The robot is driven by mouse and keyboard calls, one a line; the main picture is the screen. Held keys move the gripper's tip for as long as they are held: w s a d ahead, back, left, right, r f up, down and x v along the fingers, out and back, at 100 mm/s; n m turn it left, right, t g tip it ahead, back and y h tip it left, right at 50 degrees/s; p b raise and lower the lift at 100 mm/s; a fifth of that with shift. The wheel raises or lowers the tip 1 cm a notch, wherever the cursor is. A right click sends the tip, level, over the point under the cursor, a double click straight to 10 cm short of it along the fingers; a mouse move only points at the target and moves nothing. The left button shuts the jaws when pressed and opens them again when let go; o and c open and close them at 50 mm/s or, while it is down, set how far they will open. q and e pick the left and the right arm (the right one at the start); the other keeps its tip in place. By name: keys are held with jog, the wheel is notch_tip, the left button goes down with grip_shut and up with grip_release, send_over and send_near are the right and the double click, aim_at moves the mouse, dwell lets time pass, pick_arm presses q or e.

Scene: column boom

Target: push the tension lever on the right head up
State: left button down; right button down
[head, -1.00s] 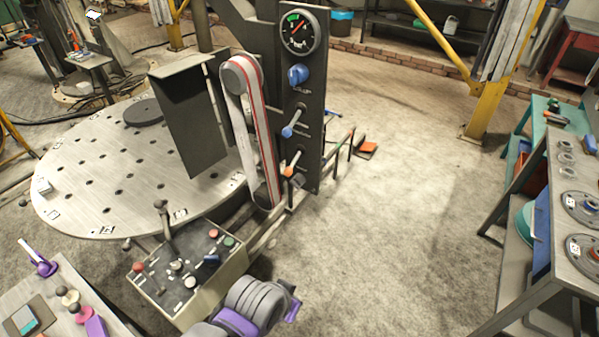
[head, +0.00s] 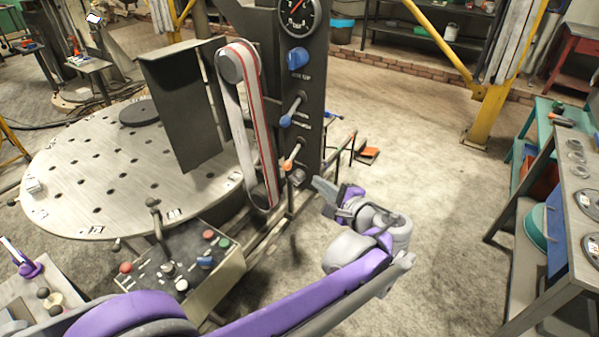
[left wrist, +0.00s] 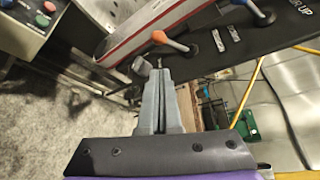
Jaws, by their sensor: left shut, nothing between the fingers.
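The dark upright panel (head: 316,95) of the belt head carries two levers, one above the other. The upper lever has a blue tip (head: 285,121), and the lower lever has an orange tip (head: 287,165). I cannot read which is labelled tension. In the left wrist view, the orange tip (left wrist: 159,37) is nearer my fingers and the blue tip (left wrist: 265,18) lies farther right. My left gripper (head: 320,187) is shut and empty, right of and a little below the orange-tipped lever, apart from it. Its fingertips (left wrist: 152,74) point toward the panel. My right gripper is not in view.
A red-edged belt (head: 262,120) runs left of the panel. A gauge (head: 297,16) and blue knob (head: 298,59) sit above the levers. A control box (head: 222,270) stands lower left, beside the perforated round table (head: 75,200).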

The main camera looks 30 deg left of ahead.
aim_at(297, 151)
pick_arm(q)
jog(key=shift+a, duration=0.1)
jog(key=x, duration=1)
jog(key=shift+s+r+m+g+h+p, duration=0.3)
jog(key=shift+r+m+g+p, duration=0.2)
jog(key=shift+m+p, duration=0.1)
dwell(0.6)
jog(key=r+m+g+p, duration=0.2)
jog(key=r+m+g, duration=0.1)
jog(key=r+m+g+p, duration=0.1)
jog(key=r+m+p, duration=0.1)
jog(key=shift+s+g+h, duration=0.3)
jog(key=shift+s, duration=0.05)
dwell(0.3)
jog(key=shift+r, duration=0.25)
dwell(0.6)
